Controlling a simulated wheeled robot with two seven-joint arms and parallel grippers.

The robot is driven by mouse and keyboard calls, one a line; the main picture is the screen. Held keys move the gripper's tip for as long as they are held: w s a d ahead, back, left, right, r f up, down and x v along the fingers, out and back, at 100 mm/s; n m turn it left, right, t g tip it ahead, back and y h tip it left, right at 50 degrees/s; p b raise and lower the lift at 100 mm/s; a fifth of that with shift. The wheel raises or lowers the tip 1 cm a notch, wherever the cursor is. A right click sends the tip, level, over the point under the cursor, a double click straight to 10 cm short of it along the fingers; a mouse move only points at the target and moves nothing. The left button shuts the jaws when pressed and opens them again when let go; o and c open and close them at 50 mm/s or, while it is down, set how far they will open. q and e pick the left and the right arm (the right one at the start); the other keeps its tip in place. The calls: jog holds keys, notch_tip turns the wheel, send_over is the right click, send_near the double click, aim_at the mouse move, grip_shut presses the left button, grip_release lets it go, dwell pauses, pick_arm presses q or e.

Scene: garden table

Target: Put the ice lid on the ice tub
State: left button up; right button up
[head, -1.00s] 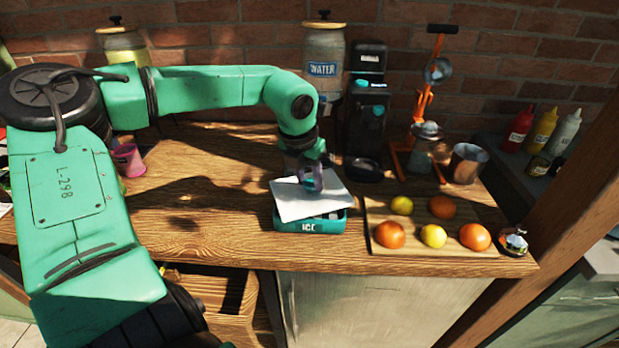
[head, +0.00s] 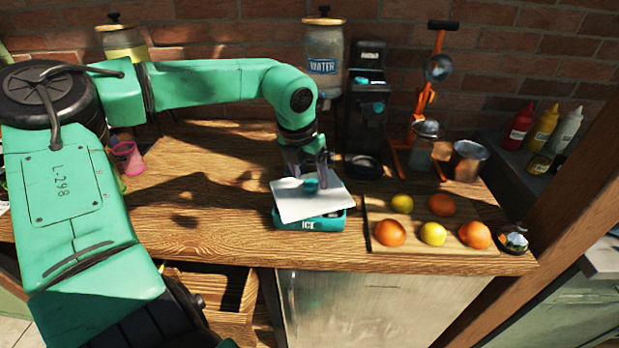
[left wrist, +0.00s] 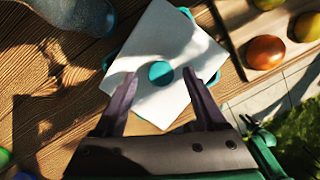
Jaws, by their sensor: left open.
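The ice lid (head: 298,206) is a flat white plate with a round teal knob. It lies over the teal ice tub (head: 308,224), turned askew so its corners do not line up with the tub's. In the left wrist view the lid (left wrist: 166,92) covers most of the tub, and teal tub corners (left wrist: 108,60) stick out past its edges. My left gripper (head: 308,180) is open just above the lid, its fingers on either side of the knob with gaps. The tub's inside is hidden. My right gripper is not in view.
A wooden board (head: 450,243) with oranges and lemons lies right of the tub. A water jar (head: 323,60), a black machine (head: 367,110) and an orange juicer (head: 425,110) stand behind. Bare tabletop (head: 200,215) lies to the left. The table's front edge is close to the tub.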

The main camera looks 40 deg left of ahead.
aim_at(302, 202)
pick_arm(q)
jog(key=b+v, duration=0.1)
jog(key=v, duration=0.9)
jog(key=shift+r+b, duration=0.3)
jog(key=shift+r, duration=0.1)
jog(key=shift+s, duration=0.1)
